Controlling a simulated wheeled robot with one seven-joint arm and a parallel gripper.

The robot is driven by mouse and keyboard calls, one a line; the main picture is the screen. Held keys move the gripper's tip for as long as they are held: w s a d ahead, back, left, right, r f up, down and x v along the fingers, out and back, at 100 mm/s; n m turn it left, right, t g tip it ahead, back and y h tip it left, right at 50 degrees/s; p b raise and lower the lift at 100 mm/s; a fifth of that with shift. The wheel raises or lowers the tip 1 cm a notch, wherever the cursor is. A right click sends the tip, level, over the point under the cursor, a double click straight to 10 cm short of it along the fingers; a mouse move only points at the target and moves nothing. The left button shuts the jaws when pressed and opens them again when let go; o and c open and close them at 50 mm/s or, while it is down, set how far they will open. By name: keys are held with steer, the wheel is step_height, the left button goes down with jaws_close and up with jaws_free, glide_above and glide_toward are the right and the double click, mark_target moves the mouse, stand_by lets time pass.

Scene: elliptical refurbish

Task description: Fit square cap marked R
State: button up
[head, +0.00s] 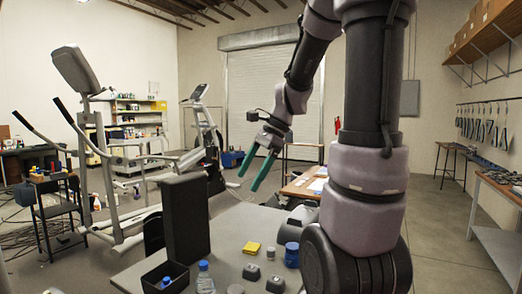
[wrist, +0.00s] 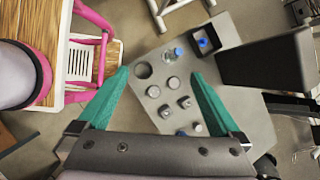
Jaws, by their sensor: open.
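Several small grey caps lie on the grey table. In the head view, squarish ones are at the middle (head: 251,272) and nearer the front edge (head: 275,285). In the wrist view, two squarish caps (wrist: 164,111) (wrist: 184,102) lie among round ones (wrist: 153,91). No letter is readable, so I cannot tell which is marked R. My gripper (head: 251,178) is open and empty, high above and behind the table. Its teal fingers also show in the wrist view (wrist: 160,78), with the caps in line between and below them. The place for the cap is not identifiable.
A tall dark block (head: 187,220) stands on the table, with a black bin (head: 152,278) and a clear bottle (head: 205,280) before it. An elliptical machine (head: 100,150) is behind left.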

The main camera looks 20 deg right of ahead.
steer(key=s+a+r+n+t+h, duration=0.1)
steer(key=s+r+n+t+h, duration=0.2)
steer(key=n, duration=1)
steer(key=s+r+t, duration=0.2)
steer(key=s+r, duration=0.3)
steer(key=s, duration=0.1)
steer(key=shift+t+h, duration=0.3)
steer(key=shift+t, duration=0.1)
steer(key=shift+s, duration=0.1)
